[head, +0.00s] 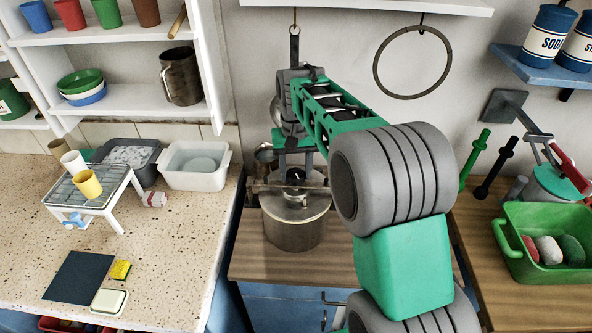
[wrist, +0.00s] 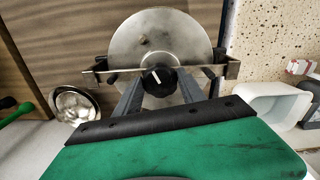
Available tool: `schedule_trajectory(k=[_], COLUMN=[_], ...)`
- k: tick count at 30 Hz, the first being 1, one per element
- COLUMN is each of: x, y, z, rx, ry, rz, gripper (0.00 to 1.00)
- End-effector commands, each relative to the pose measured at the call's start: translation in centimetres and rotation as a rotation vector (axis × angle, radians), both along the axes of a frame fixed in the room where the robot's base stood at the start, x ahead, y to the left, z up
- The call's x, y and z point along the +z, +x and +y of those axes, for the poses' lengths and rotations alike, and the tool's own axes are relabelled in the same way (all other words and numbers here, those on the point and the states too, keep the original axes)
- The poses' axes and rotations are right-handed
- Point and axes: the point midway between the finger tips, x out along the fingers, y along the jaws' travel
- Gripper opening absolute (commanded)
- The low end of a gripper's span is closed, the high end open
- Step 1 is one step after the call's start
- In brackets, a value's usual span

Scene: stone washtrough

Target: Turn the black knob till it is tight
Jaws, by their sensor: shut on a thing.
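The black knob (head: 296,174) sits at the top middle of a metal pot (head: 294,232) with a lid and a metal crossbar (head: 262,187). In the wrist view, the knob (wrist: 158,79) is round with a white line that leans slightly left of upright. The pot's round lid (wrist: 160,42) and the crossbar (wrist: 100,70) show behind it. My gripper (head: 294,168) reaches down over the pot. Its two grey fingers (wrist: 160,88) are shut on the knob, one on each side. The fingertips are partly hidden in the head view.
The pot stands on a wooden worktop (head: 250,262). A white basin (head: 196,167) and a white rack (head: 92,200) with cups are on the speckled counter to the left. A green tub (head: 545,245) stands on the right. A metal bowl (wrist: 76,105) is near the pot.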

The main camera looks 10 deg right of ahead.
Motion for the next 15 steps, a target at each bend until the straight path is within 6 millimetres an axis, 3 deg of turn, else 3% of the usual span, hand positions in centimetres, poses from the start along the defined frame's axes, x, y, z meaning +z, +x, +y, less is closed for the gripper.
schedule_trajectory(k=[15], x=[0.04], y=[0.07], z=[0.17], rx=[-0.489], ry=[0.0], rz=[-0.001], gripper=[0.07])
